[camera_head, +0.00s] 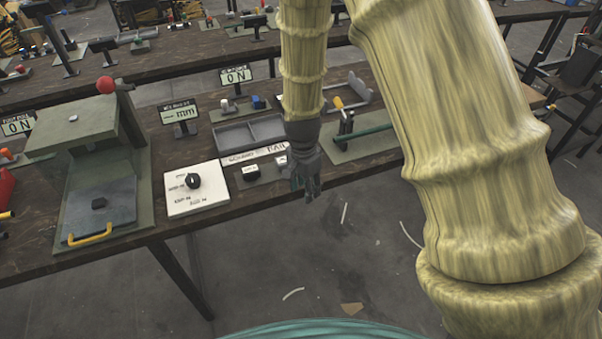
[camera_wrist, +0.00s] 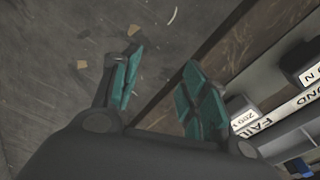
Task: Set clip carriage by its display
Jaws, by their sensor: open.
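My gripper (camera_head: 308,190) points down at the front edge of the bench in the head view. In the wrist view its two teal fingers (camera_wrist: 162,78) are apart with only floor and bench edge between them. A display (camera_head: 180,114) on the bench shows a dash and "mm". A fixture with a yellow-handled lever and a green bar (camera_head: 362,134) stands right of my forearm, partly hidden by it. I cannot tell for certain which part is the clip carriage.
A white panel with a black knob (camera_head: 193,181) lies left of my gripper. A grey tray (camera_head: 236,137) has labelled blocks before it; "FAIL" and "BOND" labels (camera_wrist: 290,105) show in the wrist view. A large press (camera_head: 100,205) stands left. Open floor lies in front.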

